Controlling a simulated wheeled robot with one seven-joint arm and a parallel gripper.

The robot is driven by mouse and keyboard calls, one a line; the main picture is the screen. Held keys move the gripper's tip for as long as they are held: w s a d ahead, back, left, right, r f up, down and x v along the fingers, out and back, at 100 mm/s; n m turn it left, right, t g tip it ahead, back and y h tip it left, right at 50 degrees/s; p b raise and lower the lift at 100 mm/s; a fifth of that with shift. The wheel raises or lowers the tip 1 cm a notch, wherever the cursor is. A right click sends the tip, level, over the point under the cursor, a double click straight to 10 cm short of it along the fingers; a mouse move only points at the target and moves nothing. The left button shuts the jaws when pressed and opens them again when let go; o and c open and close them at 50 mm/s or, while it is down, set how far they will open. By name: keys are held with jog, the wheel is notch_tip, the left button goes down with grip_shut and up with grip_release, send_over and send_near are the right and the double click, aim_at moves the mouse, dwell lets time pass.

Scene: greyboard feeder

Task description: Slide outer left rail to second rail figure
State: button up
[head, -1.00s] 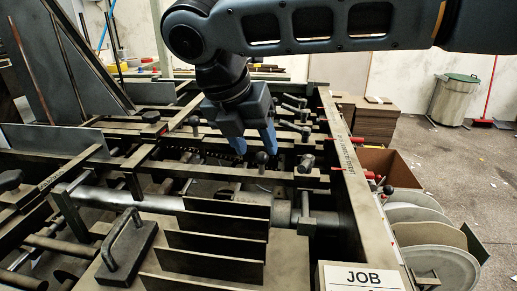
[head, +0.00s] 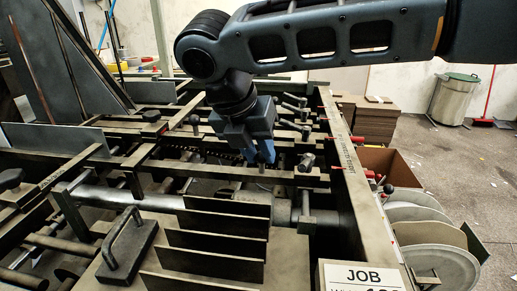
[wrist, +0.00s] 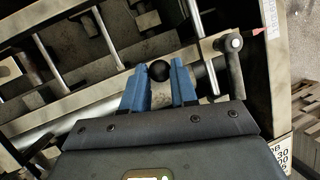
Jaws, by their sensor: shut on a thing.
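My gripper (head: 262,153) has two blue fingers pointing down at the cross bars of the feeder. In the wrist view, a black ball knob (wrist: 159,70) sits between the fingertips, and my gripper is shut on it. In the head view the fingers mostly hide this knob. A dark rail bar (head: 230,173) runs across the feeder just in front of the fingers. A marked scale runs along the right side beam (head: 347,165); its figures are too small to read. Which rail the knob belongs to is hard to tell.
Several clamp handles (head: 295,108) stand right of my gripper. Upright plates (head: 215,240) and a block with a loop handle (head: 125,250) are at the front. A JOB card (head: 362,277) stands front right. A T-handle (wrist: 233,45) is close right of the fingers.

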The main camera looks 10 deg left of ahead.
grip_shut()
jog(key=shift+w, duration=0.1)
jog(key=shift+w+r+p, duration=0.15)
jog(key=shift+w+p, duration=0.15)
jog(key=shift+p, duration=0.2)
jog(key=w+p, duration=0.3)
jog(key=w, duration=0.2)
jog(key=shift+w, duration=0.1)
jog(key=shift+d, duration=0.1)
jog(key=o, duration=0.8)
grip_release()
